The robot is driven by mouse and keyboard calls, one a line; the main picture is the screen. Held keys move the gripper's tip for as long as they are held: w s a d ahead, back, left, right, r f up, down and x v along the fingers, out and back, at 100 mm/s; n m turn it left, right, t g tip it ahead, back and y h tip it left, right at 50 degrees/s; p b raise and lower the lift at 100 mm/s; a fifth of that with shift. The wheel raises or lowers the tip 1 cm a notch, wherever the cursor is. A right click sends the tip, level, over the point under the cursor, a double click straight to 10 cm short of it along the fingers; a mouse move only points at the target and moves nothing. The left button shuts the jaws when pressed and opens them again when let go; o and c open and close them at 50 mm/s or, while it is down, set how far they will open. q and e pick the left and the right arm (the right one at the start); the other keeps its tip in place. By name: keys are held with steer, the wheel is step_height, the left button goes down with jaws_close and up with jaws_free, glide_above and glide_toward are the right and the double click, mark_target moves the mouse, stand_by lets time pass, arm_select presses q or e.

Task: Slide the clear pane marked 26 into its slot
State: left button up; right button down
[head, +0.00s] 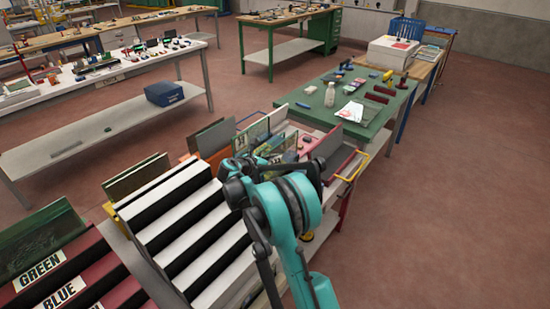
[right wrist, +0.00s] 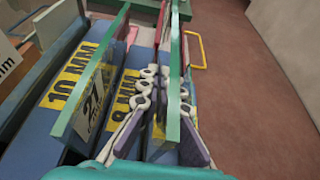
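No mark reading 26 is legible, so I cannot tell which pane bears it. In the right wrist view a pane with a green edge (right wrist: 172,70) stands upright, seen nearly edge-on, and passes between the fingers of my right gripper (right wrist: 166,84). The fingers look apart, with a gap on the left of the pane. Another pane marked 27 (right wrist: 92,100) stands to the left. Blue slot dividers carry yellow labels, 10 MM (right wrist: 74,76) and 8 MM (right wrist: 128,92). In the head view my right gripper (head: 268,170) is over the rack with panes and hides part of it. My left gripper is out of view.
A stepped black and white rack (head: 180,215) stands left of my arm, with bins marked GREEN (head: 40,270) and BLUE (head: 64,291) further left. A green table (head: 310,105) with bottle and tools stands behind. A yellow handle (head: 352,165) sticks out right of the panes. Floor at right is clear.

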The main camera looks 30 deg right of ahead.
step_height(320, 180, down, 8)
steer(key=b, duration=0.5)
steer(key=shift+b, duration=0.3)
steer(key=shift+s+a+f, duration=0.1)
steer(key=shift+s+f, duration=0.05)
steer(key=shift+f, duration=0.05)
steer(key=shift+f, duration=0.1)
steer(key=c, duration=1.6)
jaws_free()
steer(key=shift+s, duration=0.15)
steer(key=shift+c, duration=0.2)
